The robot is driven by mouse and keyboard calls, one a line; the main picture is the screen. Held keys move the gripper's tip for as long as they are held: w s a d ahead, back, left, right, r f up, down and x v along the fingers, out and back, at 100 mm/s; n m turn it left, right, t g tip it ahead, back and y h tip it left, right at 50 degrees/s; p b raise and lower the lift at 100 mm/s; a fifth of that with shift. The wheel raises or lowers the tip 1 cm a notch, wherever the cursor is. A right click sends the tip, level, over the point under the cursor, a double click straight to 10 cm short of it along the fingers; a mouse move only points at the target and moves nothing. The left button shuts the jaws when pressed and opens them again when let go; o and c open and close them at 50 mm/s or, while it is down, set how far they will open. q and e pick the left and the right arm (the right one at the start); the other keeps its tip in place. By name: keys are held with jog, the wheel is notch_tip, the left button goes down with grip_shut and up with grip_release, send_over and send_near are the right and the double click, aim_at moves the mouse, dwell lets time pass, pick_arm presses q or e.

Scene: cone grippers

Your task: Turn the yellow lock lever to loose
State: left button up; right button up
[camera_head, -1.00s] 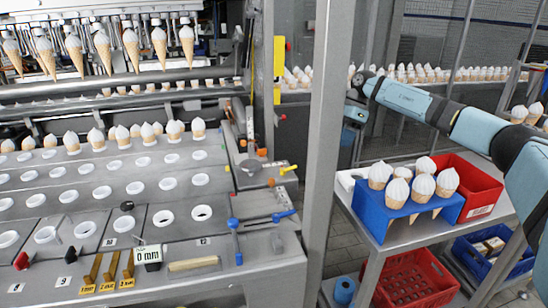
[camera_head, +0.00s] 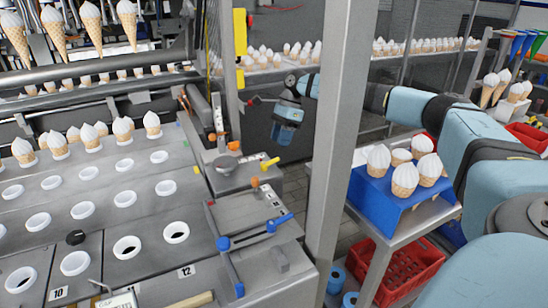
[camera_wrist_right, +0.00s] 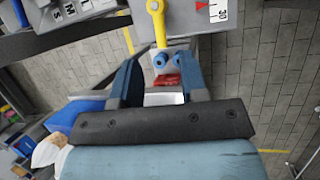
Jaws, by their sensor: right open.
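The yellow lock lever (camera_head: 270,162) sticks out from the right edge of the grey machine, beside a round dark knob. In the right wrist view the yellow lever (camera_wrist_right: 158,25) has a round hub at the top of the picture and points down toward the gap between my fingers. My left gripper is not in view.
A grey upright post (camera_head: 340,130) stands in front of my right arm. A blue holder (camera_head: 385,190) with several cones stands on the side table. A blue-ended lever (camera_head: 255,233) lies on the machine near the yellow one. A scale panel (camera_wrist_right: 210,15) shows a red mark near 30.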

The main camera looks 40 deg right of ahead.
aim_at(271, 163)
jog(key=x, duration=0.6)
jog(key=shift+f, duration=0.15)
jog(key=shift+c, duration=0.2)
grip_shut()
